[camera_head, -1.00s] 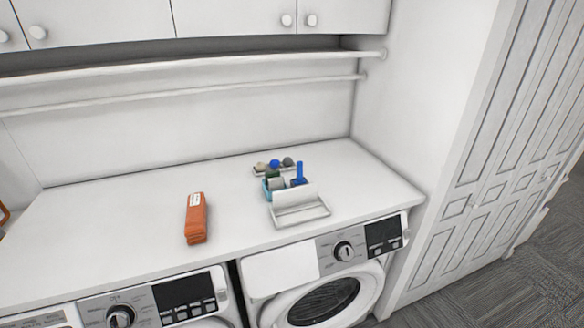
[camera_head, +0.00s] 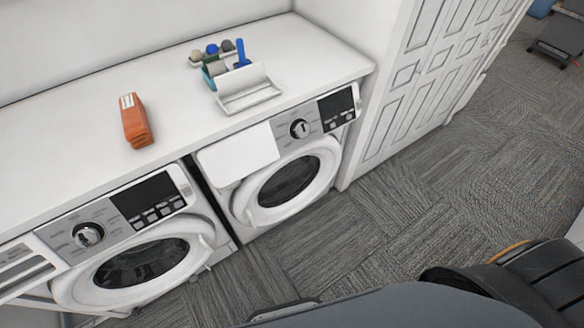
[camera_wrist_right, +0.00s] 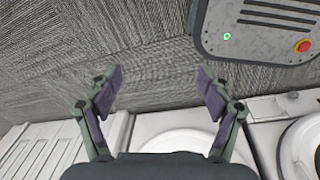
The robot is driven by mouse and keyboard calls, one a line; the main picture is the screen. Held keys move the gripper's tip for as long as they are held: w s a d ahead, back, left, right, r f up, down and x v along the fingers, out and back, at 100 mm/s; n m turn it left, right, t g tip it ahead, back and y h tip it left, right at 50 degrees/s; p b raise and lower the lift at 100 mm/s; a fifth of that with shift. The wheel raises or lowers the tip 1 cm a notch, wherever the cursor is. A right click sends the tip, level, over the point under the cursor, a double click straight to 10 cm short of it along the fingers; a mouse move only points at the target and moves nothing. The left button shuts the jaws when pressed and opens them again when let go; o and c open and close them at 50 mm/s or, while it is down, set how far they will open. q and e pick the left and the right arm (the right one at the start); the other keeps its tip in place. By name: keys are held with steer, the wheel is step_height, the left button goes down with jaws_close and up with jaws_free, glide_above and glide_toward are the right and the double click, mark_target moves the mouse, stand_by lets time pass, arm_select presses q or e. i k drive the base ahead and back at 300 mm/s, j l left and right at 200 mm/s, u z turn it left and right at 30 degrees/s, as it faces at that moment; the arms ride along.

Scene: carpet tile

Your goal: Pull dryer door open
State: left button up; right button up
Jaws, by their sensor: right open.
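Two white front-loading machines stand side by side under the counter in the head view. The left machine has a round door (camera_head: 140,262) with dark glass, and the right machine has a similar door (camera_head: 287,182). Both doors look shut. I cannot tell for sure which machine is the dryer. My right gripper (camera_wrist_right: 160,88) shows in the right wrist view, open and empty, fingers apart above the carpet. Parts of the machines' white fronts (camera_wrist_right: 185,140) show beyond it at the bottom of that view, apart from the fingers. My left gripper is not in view.
A white panelled cabinet (camera_head: 410,85) stands right of the machines.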

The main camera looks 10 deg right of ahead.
mark_target(275, 192)
steer(key=k+u, duration=0.15)
steer(key=u, duration=0.2)
steer(key=k+j+u, duration=0.15)
steer(key=u, duration=0.25)
steer(key=k+j+u, duration=0.15)
steer(key=u, duration=0.2)
